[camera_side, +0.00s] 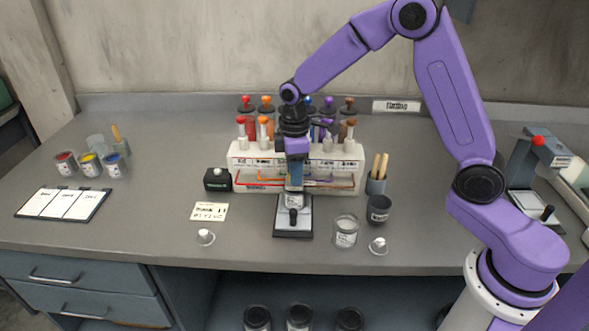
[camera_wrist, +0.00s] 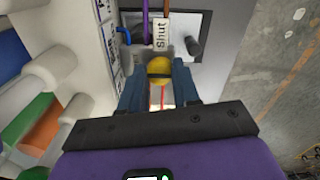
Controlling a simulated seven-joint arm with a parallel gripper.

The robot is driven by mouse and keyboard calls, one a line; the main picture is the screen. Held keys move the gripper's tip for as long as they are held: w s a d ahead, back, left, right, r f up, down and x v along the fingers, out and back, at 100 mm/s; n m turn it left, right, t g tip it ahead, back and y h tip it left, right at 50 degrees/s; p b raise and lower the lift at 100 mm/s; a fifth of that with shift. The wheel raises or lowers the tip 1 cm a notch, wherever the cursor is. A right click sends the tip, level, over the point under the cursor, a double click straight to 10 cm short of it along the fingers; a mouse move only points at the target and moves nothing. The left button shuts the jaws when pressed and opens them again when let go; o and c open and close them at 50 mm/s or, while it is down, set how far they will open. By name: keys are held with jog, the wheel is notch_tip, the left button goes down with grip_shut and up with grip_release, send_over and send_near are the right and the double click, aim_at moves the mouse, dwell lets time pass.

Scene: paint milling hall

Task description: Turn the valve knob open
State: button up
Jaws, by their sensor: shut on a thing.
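The valve knob (camera_wrist: 159,68) is yellow and round in the wrist view, with a dark band across it. My gripper (camera_wrist: 160,78) has its two blue fingers on either side of the knob and is shut on it. A white label reading "Shut" (camera_wrist: 160,33) stands beyond the knob. In the side view my gripper (camera_side: 295,182) points down at the front of the white dispenser rack (camera_side: 240,160). The knob is hidden there behind my fingers.
Several coloured dispensers stand in the rack. Below my gripper sits a dark-framed plate (camera_side: 293,232) with a black knob. A glass jar (camera_side: 345,233), dark cup (camera_side: 379,209) and black box (camera_side: 217,180) are close by. The bench front left is mostly clear.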

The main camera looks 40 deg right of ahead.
jog(key=shift+w+a+r, duration=0.1)
dwell(0.5)
jog(key=o, duration=1.1)
jog(key=shift+c, duration=0.2)
notch_tip(320, 180, up, 17)
jog(key=shift+r, duration=0.2)
jog(key=s+a+f, duration=0.1)
jog(key=s+f, duration=0.1)
jog(key=s, duration=0.6)
jog(key=s+a+f, duration=0.2)
jog(key=s, duration=0.5)
jog(key=s+d+f, duration=0.3)
jog(key=s, duration=0.5)
jog(key=s+d+f+n, duration=0.1)
jog(key=s+d+f, duration=0.1)
jog(key=s, duration=0.7)
jog(key=shift+d+f, duration=0.4)
jog(key=shift+d, duration=0.15)
